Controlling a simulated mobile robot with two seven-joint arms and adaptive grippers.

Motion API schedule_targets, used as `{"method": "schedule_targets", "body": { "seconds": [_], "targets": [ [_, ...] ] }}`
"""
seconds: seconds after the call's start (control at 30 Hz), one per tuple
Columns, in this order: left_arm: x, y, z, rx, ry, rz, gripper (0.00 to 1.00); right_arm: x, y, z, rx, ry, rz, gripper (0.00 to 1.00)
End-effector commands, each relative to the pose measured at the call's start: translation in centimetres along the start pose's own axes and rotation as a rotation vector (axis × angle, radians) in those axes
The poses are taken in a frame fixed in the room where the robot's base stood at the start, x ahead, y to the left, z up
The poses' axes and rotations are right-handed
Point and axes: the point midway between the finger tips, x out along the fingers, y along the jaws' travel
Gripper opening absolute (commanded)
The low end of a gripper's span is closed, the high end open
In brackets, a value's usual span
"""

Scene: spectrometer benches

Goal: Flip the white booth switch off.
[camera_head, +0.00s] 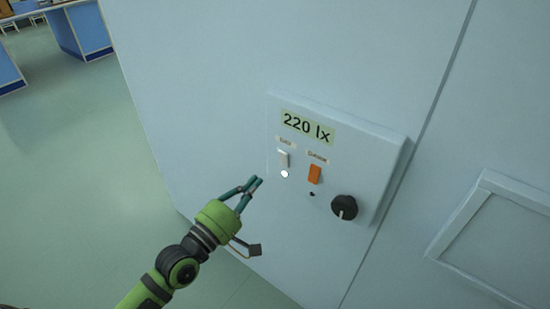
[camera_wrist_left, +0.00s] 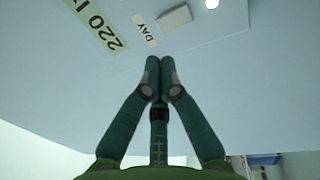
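The white booth switch (camera_head: 284,158) is a small rocker on a pale wall panel, under the "220 lx" display. A bright white lamp (camera_head: 284,174) shows just below it. In the left wrist view the switch (camera_wrist_left: 174,18) lies ahead of the fingertips, beside a label reading "DAY". My left gripper (camera_head: 259,180) is just left of and below the switch in the head view, apart from it. Its fingertips (camera_wrist_left: 159,78) meet with nothing between them. My right gripper is in neither view.
An orange switch (camera_head: 315,174) sits right of the white one, with a small dark dot below it. A black knob (camera_head: 344,207) is at the panel's lower right. A framed recess (camera_head: 495,235) is further right. Blue benches (camera_head: 80,30) stand far left across open floor.

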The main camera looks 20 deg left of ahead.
Motion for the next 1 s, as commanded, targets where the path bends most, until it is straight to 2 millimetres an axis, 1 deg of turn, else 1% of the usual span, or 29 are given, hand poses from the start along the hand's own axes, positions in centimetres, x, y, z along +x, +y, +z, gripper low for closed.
{"method": "schedule_targets", "body": {
  "seconds": [0.03,0.2,0.3,0.4,0.5,0.6,0.9,1.0],
  "targets": [
    [1.2,0.4,0.0,-0.001,0.002,0.004,0.0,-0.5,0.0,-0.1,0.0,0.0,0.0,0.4],
    [4.6,0.3,0.0,0.0,0.001,0.003,0.0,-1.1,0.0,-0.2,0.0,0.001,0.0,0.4],
    [6.3,0.3,0.0,0.001,0.0,0.002,0.0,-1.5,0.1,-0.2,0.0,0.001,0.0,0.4],
    [7.4,0.1,0.0,0.001,0.0,0.0,0.0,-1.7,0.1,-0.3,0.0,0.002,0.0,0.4],
    [8.1,0.1,0.0,0.0,0.0,0.0,0.0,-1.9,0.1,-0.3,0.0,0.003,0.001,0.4],
    [8.4,0.0,0.0,0.0,0.0,-0.001,0.0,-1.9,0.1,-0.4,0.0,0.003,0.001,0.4],
    [8.5,0.0,0.0,0.0,0.0,-0.001,0.0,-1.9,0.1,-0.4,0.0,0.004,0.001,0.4],
    [8.6,0.2,0.0,0.0,0.001,-0.008,0.0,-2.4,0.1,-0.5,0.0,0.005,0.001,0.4]
  ]
}}
